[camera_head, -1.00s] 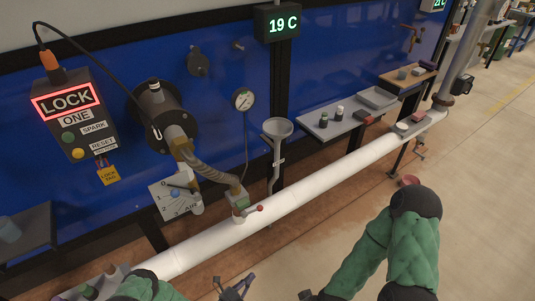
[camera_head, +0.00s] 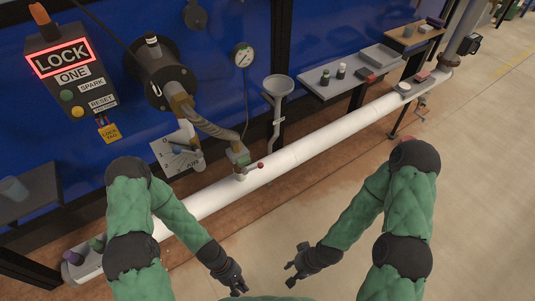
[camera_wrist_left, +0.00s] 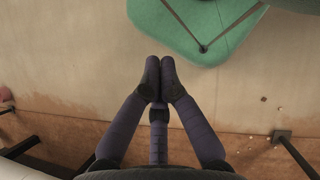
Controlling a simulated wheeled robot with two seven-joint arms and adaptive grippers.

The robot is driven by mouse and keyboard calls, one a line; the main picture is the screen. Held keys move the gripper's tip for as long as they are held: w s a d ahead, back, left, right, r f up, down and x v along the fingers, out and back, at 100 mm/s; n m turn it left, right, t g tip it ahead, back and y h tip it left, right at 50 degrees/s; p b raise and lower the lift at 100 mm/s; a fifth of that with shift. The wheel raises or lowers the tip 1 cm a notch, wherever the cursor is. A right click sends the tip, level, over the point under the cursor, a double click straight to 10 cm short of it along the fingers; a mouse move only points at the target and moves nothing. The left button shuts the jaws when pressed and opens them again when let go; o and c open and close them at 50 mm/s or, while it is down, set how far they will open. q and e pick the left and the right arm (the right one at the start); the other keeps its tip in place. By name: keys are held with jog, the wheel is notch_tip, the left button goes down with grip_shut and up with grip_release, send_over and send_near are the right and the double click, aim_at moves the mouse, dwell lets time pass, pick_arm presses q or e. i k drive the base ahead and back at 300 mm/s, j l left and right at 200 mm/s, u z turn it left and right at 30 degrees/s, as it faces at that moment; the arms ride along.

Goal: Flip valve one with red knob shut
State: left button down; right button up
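The valve (camera_head: 239,157) stands on the white pipe below the LOCK ONE box. Its short lever ends in a red knob (camera_head: 259,165) and points to the right, roughly along the pipe. My left gripper (camera_head: 238,289) is low in front of the pipe, apart from the valve. In the left wrist view its fingertips (camera_wrist_left: 160,78) meet with nothing between them, above the floor. My right gripper (camera_head: 289,273) is to the right of it, also away from the valve; its finger opening is too small to judge. The red knob does not show in the left wrist view.
The white pipe (camera_head: 300,151) runs diagonally across the scene. Above it are a braided hose (camera_head: 213,128), a gauge (camera_head: 243,56), a funnel (camera_head: 278,87) and the LOCK box (camera_head: 68,75). Shelves with small items (camera_head: 345,76) stand at the right. The floor in front is clear.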

aim_at(245, 172)
jog(key=i+l+u, duration=0.5)
jog(key=i+l, duration=0.2)
jog(key=i+j, duration=0.05)
